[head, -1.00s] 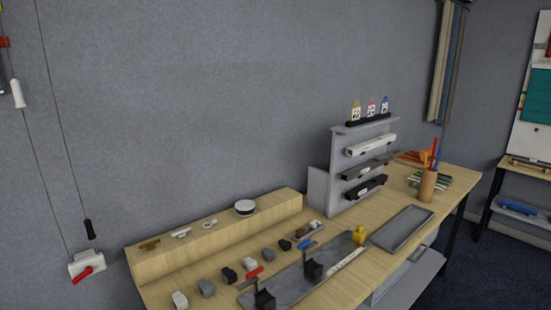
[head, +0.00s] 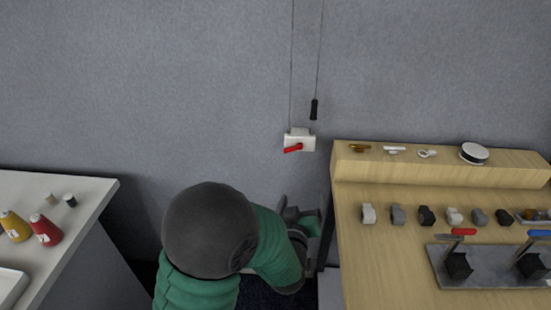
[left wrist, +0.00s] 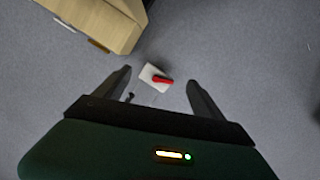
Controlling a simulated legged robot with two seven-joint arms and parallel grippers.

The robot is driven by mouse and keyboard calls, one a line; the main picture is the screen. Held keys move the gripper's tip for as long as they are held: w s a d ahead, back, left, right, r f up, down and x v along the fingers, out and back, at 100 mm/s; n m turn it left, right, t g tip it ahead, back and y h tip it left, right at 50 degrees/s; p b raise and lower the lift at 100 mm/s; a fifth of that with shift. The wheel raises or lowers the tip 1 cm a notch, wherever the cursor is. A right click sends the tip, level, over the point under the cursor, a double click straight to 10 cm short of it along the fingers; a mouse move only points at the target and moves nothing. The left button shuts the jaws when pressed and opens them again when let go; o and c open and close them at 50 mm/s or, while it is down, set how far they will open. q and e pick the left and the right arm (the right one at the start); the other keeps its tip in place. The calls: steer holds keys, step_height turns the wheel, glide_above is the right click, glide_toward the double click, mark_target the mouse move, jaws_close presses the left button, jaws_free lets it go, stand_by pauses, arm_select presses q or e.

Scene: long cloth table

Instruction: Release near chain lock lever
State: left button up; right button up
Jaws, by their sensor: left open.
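The chain lock is a white box (head: 300,141) on the grey wall, with a red lever (head: 293,148) on its front. My left gripper (head: 301,209) is below the lock in the head view, between the two tables, partly hidden by my arm. In the left wrist view its two fingers are spread open (left wrist: 159,78) and empty. The white box (left wrist: 149,74) and red lever (left wrist: 163,81) show in the gap between the fingertips, apart from both fingers. My right gripper is not in view.
A wooden workbench (head: 385,265) with a raised shelf and several small parts stands close on the right. A black pull handle (head: 314,110) hangs above the lock. A white table (head: 80,190) with coloured cones is at left.

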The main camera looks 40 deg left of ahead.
arm_select(q)
steer(key=a+r+n+y, duration=0.2)
steer(key=a, duration=0.2)
glide_toward(292, 149)
steer(key=shift+t+y, duration=0.3)
steer(key=shift+y, duration=0.1)
steer(key=x, duration=0.2)
steer(key=f+x, duration=0.1)
steer(key=x, duration=0.4)
steer(key=shift+w+a+f, duration=0.15)
steer(key=shift+a, duration=0.2)
steer(key=shift+w, duration=0.35)
steer(key=shift+w+d, duration=0.15)
steer(key=shift+d, duration=0.2)
steer(key=shift+a, duration=0.35)
steer(key=c, duration=1.3)
steer(key=shift+d+r+m, duration=0.1)
steer(key=shift+r+m, duration=0.2)
steer(key=shift+m, duration=0.9)
steer(key=shift+c, duration=0.3)
steer(key=shift+m, duration=0.4)
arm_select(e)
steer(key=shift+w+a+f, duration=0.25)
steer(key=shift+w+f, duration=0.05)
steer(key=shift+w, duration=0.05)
